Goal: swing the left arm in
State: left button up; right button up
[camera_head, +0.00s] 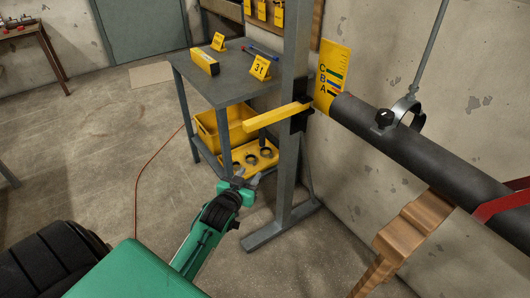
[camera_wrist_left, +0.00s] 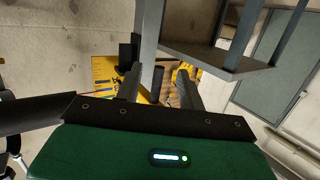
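My left arm, green with a black wrist, comes in from the bottom left in the head view. Its gripper (camera_head: 246,180) is in front of the grey post (camera_head: 291,120), low and beside its left side, touching nothing that I can see. In the left wrist view the two fingers of my left gripper (camera_wrist_left: 158,88) stand apart with nothing held between them. A yellow bar (camera_head: 275,115) sticks out to the left from a black bracket on the post, above my gripper. The dark pipe (camera_head: 420,148) runs from near the post to the right. My right gripper is out of view.
A yellow plate marked C, B, A (camera_head: 332,75) is by the pipe's end. A grey table (camera_head: 222,85) with yellow signs stands behind, a yellow bin (camera_head: 222,130) beneath it. A wooden support (camera_head: 412,235) and a red piece (camera_head: 502,205) are at the right. Floor at left is open.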

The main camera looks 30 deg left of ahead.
pick_arm(q)
jog(key=t+b, duration=0.2)
send_near(261, 138)
jog(key=shift+y, duration=0.3)
jog(key=w, duration=0.3)
jog(key=w+a, duration=0.1)
jog(key=w, duration=0.2)
jog(key=w+b, duration=0.1)
jog(key=w, duration=0.2)
jog(key=shift+w+a, duration=0.35)
jog(key=shift+w, duration=0.6)
jog(key=shift+r, duration=0.1)
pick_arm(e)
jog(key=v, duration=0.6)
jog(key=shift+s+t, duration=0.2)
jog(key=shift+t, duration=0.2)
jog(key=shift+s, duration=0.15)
pick_arm(q)
grip_shut()
